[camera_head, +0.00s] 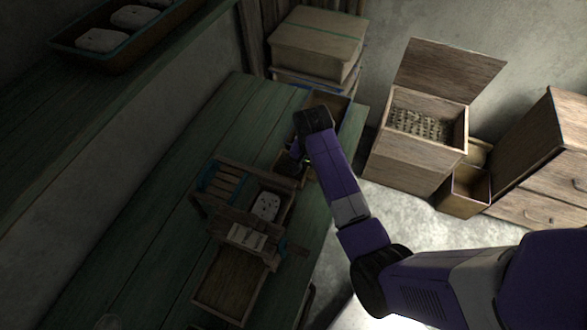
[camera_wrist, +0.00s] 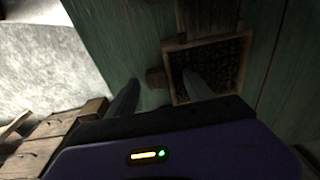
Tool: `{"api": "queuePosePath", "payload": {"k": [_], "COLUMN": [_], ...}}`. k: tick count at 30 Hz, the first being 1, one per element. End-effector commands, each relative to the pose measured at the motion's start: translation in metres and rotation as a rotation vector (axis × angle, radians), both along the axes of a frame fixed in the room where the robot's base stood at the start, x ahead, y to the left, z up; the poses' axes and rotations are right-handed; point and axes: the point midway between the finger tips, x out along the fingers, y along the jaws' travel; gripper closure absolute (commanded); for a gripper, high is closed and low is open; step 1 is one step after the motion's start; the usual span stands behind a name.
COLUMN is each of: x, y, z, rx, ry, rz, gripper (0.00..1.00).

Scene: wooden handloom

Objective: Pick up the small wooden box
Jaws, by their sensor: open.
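My gripper (camera_wrist: 160,79) is open, its two dark fingers pointing down at the green table. In the wrist view a small brown wooden piece (camera_wrist: 155,77) shows between the fingertips; I cannot tell whether it is the small wooden box. A square, open wooden box (camera_wrist: 244,48) with dark, grainy contents lies just right of it, and the right finger overlaps it in the picture. In the head view my gripper (camera_head: 291,162) is low over the table beside the loom, and my own arm hides much of that spot. No grip on anything shows.
The wooden loom (camera_head: 212,212) stands on the green table (camera_head: 165,185) left of my gripper, with a wooden tray (camera_head: 228,284) in front. Another open box (camera_head: 338,101) lies behind my wrist. Stacked boxes (camera_head: 318,45) and an open chest (camera_head: 412,160) stand beyond.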

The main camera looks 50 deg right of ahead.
Motion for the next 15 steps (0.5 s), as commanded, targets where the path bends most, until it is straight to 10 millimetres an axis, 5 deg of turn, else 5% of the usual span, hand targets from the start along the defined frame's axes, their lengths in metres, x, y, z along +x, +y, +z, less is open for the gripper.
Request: {"api": "queuePosePath", "payload": {"k": [10, 15], "x": [0.0005, 0.0006], "y": [-0.0008, -0.0008], "z": [-0.0105, -0.0102], "rx": [0.000, 0.000], "ry": [-0.001, -0.001], "rz": [0.000, 0.000], "gripper": [0.40, 0.71]}}
